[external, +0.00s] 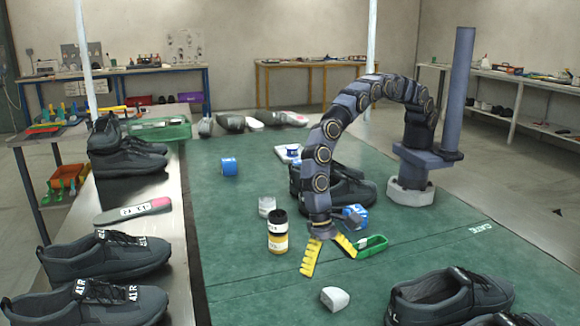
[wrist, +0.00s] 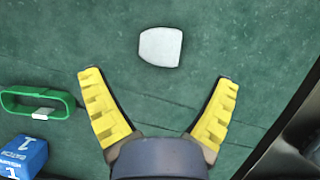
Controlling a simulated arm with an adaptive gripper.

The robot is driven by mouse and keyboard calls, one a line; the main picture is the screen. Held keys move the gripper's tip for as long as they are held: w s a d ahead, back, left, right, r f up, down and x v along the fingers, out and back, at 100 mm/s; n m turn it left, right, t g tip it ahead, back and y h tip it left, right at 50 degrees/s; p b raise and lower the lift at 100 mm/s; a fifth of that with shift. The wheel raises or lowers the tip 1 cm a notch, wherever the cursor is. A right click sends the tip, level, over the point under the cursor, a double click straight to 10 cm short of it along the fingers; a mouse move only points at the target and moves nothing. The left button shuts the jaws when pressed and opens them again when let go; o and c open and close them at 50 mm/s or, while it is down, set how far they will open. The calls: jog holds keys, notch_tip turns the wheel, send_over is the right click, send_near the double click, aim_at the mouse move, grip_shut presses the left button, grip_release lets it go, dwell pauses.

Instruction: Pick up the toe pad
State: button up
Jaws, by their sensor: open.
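The toe pad (external: 335,298) is a small white rounded piece lying flat on the green table mat, near the front in the external view. In the wrist view the toe pad (wrist: 160,47) lies ahead of the fingertips, roughly centred between them. My gripper (external: 328,258) has yellow ridged fingers spread wide apart. It is empty and above the mat, behind the toe pad in the external view. In the wrist view my gripper (wrist: 158,76) shows bare mat between its fingers.
Dark shoes (external: 440,295) lie at the front right. The mat around the toe pad is clear.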

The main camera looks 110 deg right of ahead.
aim_at(336, 291)
jog(key=x, duration=0.6)
jog(key=shift+s+a+f, duration=0.1)
jog(key=shift+s+f, duration=0.05)
jog(key=shift+f, duration=0.15)
jog(key=c, duration=1)
